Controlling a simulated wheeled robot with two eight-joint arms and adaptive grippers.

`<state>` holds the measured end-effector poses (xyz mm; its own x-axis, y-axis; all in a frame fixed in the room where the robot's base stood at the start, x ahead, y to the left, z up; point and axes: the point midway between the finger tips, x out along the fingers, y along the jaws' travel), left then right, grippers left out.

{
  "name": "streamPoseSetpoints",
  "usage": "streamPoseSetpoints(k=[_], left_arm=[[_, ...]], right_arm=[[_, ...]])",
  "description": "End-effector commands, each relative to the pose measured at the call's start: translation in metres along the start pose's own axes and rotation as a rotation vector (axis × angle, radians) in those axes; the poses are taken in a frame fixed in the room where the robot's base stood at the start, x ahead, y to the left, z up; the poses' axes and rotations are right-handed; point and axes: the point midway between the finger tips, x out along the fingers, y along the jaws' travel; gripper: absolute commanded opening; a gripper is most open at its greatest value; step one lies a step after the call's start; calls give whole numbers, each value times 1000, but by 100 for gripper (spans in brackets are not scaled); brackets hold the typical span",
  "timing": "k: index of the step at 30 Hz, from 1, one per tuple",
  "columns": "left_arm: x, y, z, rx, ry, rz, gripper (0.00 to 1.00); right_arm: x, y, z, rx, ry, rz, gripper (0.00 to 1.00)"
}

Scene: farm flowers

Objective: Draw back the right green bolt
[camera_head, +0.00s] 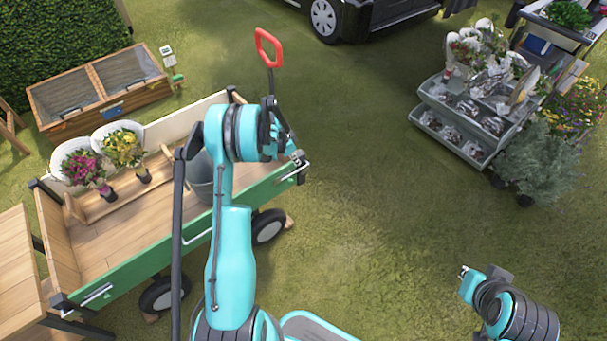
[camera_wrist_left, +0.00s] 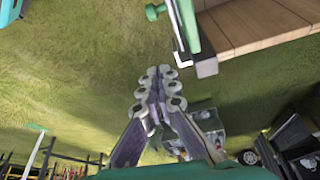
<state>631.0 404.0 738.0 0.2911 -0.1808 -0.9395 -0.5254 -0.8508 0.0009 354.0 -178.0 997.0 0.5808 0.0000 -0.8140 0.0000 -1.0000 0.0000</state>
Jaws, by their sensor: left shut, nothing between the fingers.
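The wooden cart (camera_head: 105,246) has a green side panel (camera_head: 160,258). A pale latch (camera_head: 291,172) sits at the panel's right end in the head view. In the left wrist view a green knob (camera_wrist_left: 155,11) sticks out beside the green panel edge (camera_wrist_left: 188,25), near the cart's dark corner (camera_wrist_left: 207,68). My left gripper (camera_head: 290,134) is above the cart's right end, close to the latch; in its wrist view the fingers (camera_wrist_left: 158,88) are together and empty, apart from the knob. My right gripper (camera_head: 468,275) is over the grass at lower right; its fingers are too small to tell.
A grey bucket (camera_head: 201,178) and potted flowers (camera_head: 122,150) stand in the cart. A red handle (camera_head: 268,46) rises behind my left gripper. A grey display rack (camera_head: 470,112) stands at the right. Open grass (camera_head: 375,180) lies between the cart and the rack.

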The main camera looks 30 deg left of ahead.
Motion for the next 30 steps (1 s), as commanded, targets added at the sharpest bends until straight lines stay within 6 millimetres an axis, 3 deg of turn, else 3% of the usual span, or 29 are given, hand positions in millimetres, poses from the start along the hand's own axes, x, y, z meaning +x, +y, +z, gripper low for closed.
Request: streamPoseSetpoints(k=[13,17,27,28,30], left_arm=[[9,0,0,1,0,0,0],[29,0,1,2,0,0,0],[102,0,1,2,0,-1,0],[108,0,1,1,0,-1,0],[100,-1,16,-4,0,-2,0]], right_arm=[[3,0,2,0,0,0,0],[10,0,7,0,0,0,0],[32,0,23,0,0,0,0],[34,0,24,0,0,0,0],[37,0,27,0,0,0,0]])
